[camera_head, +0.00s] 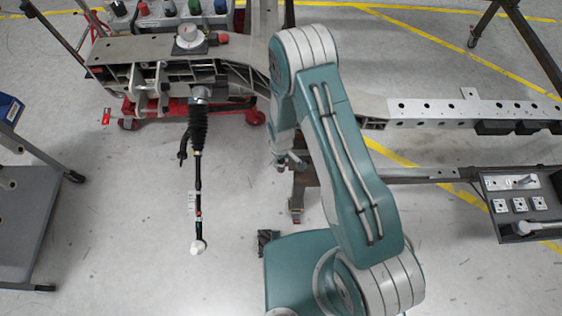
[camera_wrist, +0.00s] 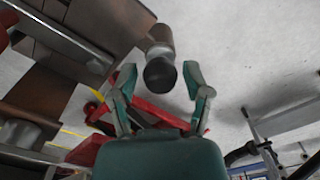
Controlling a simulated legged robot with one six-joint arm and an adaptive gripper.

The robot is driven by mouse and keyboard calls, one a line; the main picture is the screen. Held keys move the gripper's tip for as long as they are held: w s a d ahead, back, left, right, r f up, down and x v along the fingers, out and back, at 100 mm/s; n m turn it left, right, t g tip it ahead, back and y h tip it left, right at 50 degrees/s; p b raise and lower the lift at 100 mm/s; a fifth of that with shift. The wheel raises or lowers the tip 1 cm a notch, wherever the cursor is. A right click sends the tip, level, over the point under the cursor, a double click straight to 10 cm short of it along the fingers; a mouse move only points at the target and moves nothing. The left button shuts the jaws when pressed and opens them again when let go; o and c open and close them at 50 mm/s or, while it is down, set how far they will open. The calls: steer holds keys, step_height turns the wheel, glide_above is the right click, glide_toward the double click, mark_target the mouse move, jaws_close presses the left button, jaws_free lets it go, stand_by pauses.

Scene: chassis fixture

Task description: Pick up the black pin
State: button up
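In the wrist view my gripper (camera_wrist: 161,78) is open, with its two green fingers spread. A short cylinder with a dark round end, seemingly the black pin (camera_wrist: 160,74), shows between the fingertips. A grey-brown cylindrical part (camera_wrist: 159,36) continues behind it. There is a visible gap on both sides, so neither finger seems to touch it. How far the pin lies beyond the fingertips I cannot tell. In the head view my wrist is beside the chassis beam, and I cannot make out the pin or the fingers there.
In the head view the grey chassis (camera_head: 232,47) spans the back, with a dark shaft (camera_head: 198,180) hanging from it. A perforated rail (camera_head: 455,111) extends right. A tray of parts (camera_head: 490,213) is at right, a grey cart (camera_head: 28,220) at left. Floor between is mostly clear.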

jaws_close()
steer(key=shift+r, duration=0.15)
step_height(320, 180, up, 10)
steer(key=shift+f, duration=0.1)
stand_by(0.4)
step_height(320, 180, up, 8)
stand_by(1.5)
